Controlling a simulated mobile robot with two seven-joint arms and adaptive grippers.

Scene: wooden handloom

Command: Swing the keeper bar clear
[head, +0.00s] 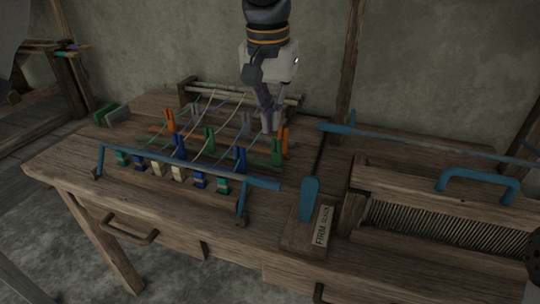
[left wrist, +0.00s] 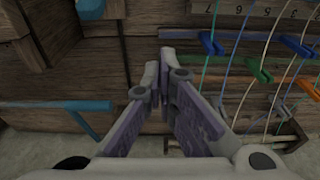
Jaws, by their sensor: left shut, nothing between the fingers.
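A long blue bar (head: 430,143), which looks like the keeper bar, runs along the back of the reed frame at the right. Its left end is near the middle post; the same bar appears to show at the left of the left wrist view (left wrist: 55,104). My left gripper (head: 270,125) points down behind the coloured pegs, left of that bar's end and apart from it. In the left wrist view its fingertips (left wrist: 162,62) are together and empty.
A blue lever (head: 309,196), reed frame (head: 440,222) and blue handle (head: 480,175) are at right. An upright post (head: 349,80) rises behind.

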